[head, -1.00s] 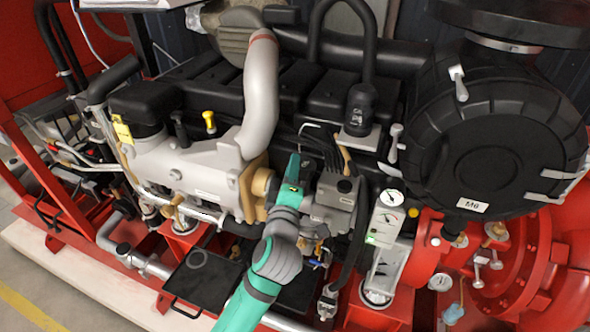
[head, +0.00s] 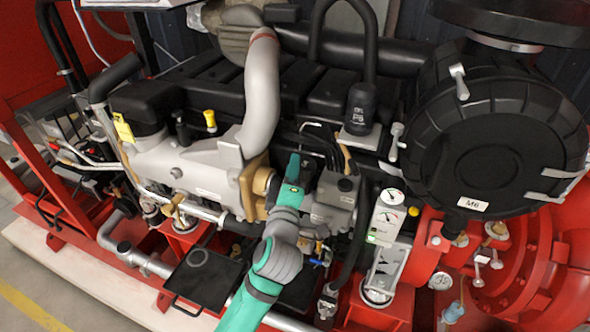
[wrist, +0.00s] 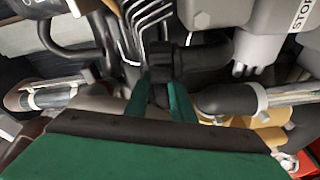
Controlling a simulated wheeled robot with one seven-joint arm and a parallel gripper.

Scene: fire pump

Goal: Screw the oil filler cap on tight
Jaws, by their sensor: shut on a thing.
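The oil filler cap (wrist: 160,60) is black with a ribbed rim, in the middle of the wrist view. It sits at the end of a short black filler neck (wrist: 203,52) that runs off to the right. My gripper (wrist: 161,100) is shut on the cap, with a green finger on either side of its narrow grip. In the head view my gripper (head: 293,168) reaches in beside the grey engine block, and the cap is hidden there. I cannot tell how far the cap is screwed on.
Thin metal pipes (wrist: 130,35) run close behind the cap. A grey housing marked STOP (wrist: 265,25) is just to the right. A black hose end (wrist: 225,98) lies close to the right finger. A gauge panel (head: 386,222) stands right of my arm.

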